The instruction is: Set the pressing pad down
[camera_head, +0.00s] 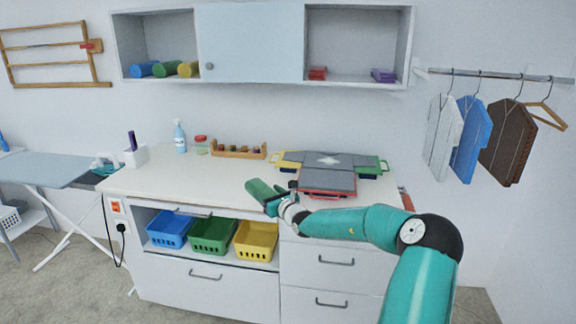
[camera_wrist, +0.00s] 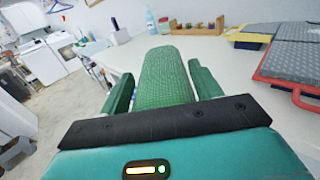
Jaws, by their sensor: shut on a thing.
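The green pressing pad (camera_head: 262,190) is long, rounded and textured. My gripper (camera_head: 277,203) is shut on it near the front edge of the white counter (camera_head: 170,182). In the wrist view the pad (camera_wrist: 166,62) lies lengthwise between the two green fingers of my gripper (camera_wrist: 163,88), pointing away from the camera. The pad appears raised above the counter; its underside and any contact are hidden.
Grey boards with red, yellow and green frames (camera_head: 327,182) lie to the right. A wooden rack (camera_head: 238,151), jar (camera_head: 201,147) and spray bottle (camera_head: 180,138) stand at the back. Blue, green and yellow baskets (camera_head: 256,241) sit below. The counter's left middle is clear.

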